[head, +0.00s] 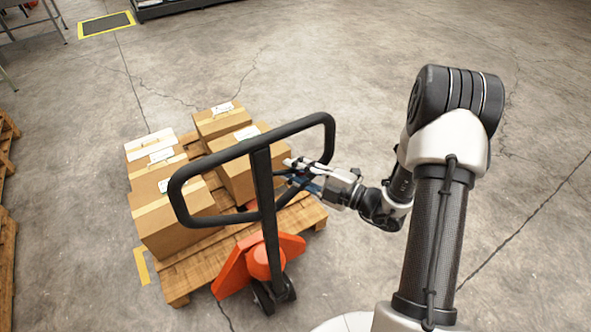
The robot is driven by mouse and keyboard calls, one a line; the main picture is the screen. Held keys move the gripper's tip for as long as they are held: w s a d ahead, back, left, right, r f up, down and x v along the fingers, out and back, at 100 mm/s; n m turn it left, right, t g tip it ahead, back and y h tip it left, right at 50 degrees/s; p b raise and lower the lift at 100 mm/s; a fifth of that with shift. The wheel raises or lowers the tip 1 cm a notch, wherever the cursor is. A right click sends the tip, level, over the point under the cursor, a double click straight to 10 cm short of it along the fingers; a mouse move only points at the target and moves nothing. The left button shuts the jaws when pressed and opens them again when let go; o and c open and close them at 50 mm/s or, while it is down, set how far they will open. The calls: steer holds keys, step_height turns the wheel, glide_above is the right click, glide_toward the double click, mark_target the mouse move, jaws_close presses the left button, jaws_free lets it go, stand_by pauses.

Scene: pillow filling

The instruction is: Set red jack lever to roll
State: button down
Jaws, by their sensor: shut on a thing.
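A pallet jack with an orange-red body (265,262) stands at the near edge of a loaded pallet. Its black loop handle (186,205) rises toward me on a black shaft (265,190). My gripper (298,172) reaches in from the right, inside the handle loop beside the shaft. Its fingers are shut on a small part there, seemingly the jack lever, which is mostly hidden by the fingers. I cannot make out the lever's colour or its position.
The wooden pallet (176,285) carries several cardboard boxes (172,228). More pallets (6,255) stand at the left edge. A yellow-edged dark mat (106,24) lies at the top left. The concrete floor (330,60) is clear behind and to the right.

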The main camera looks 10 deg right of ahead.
steer(key=r+n+p, duration=0.1)
steer(key=p, duration=0.1)
steer(key=r+n+h+p, duration=0.1)
steer(key=p, duration=0.1)
steer(key=shift+w+d+r+g+p, duration=0.1)
steer(key=shift+d+r+g+p, duration=0.1)
steer(key=shift+g+p, duration=0.2)
steer(key=shift+r+n+h+p, duration=0.4)
steer(key=shift+n+p, duration=0.4)
steer(key=shift+p, duration=0.2)
steer(key=shift+f, duration=0.1)
steer(key=c, duration=1.3)
jaws_free()
steer(key=shift+d, duration=0.1)
